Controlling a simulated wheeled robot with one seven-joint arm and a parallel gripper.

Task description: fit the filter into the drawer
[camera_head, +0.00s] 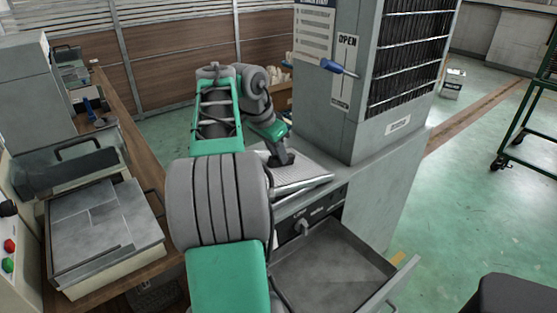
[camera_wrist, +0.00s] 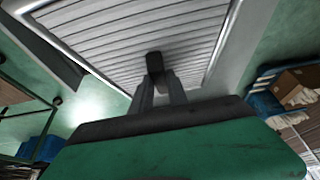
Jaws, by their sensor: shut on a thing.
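The filter (camera_head: 312,174) is a flat pleated panel with a light metal frame, lying roughly level above the open drawer's cabinet front. In the wrist view the filter (camera_wrist: 113,41) fills the upper middle, with its ribs and pale rim showing. My gripper (camera_head: 284,160) is shut on the filter's dark handle (camera_wrist: 154,64), the fingers on either side of it. The drawer (camera_head: 330,268) is a grey metal tray pulled out low at the front of the cabinet, below and in front of the filter. Its visible floor is empty; my arm hides its left part.
The tall grey cabinet (camera_head: 335,100) with a dark vent grille stands behind the filter. A bench with a metal-topped box (camera_head: 105,228) is at left. A green cart (camera_head: 530,120) stands at far right, with clear floor before it.

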